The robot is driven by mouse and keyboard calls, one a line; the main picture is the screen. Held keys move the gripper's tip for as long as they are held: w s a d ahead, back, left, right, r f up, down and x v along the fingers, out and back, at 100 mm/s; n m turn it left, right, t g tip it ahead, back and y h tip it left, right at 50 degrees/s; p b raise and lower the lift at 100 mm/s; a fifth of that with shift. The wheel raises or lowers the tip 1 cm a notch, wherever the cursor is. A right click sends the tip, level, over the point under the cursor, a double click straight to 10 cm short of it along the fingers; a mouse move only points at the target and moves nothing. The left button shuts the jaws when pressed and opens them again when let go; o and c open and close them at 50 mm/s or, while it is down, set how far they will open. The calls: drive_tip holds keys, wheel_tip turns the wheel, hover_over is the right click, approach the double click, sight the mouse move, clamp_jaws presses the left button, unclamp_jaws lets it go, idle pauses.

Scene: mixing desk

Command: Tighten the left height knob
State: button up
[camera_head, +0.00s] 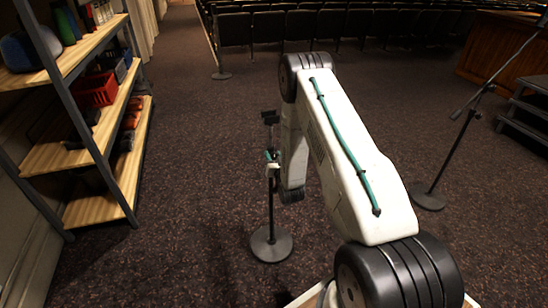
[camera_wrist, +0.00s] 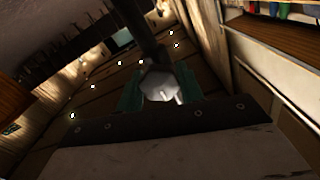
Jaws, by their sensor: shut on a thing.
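The left height knob (camera_wrist: 161,86) is a pale, faceted piece on a dark pole in the wrist view. My gripper (camera_wrist: 160,93) has its green fingers on either side of the knob and is shut on it. In the head view, the left stand (camera_head: 271,243) stands upright on a round dark base, with a dark piece at its top. My gripper's green fingers show small at the stand's upper pole. My arm reaches to the stand from the right. The knob's contact faces are too small to make out in the head view.
A shelf (camera_head: 75,205) with boxes and a red crate (camera_head: 97,89) stands at the left. A second stand (camera_head: 428,197) with a boom is at the right, near dark steps (camera_head: 522,120). Rows of chairs (camera_head: 320,25) fill the back. Carpet around the left stand is clear.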

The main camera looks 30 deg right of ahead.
drive_tip(key=o, duration=1)
drive_tip(key=v, duration=0.7)
drive_tip(key=shift+s, duration=0.4)
drive_tip(key=shift+a, duration=0.1)
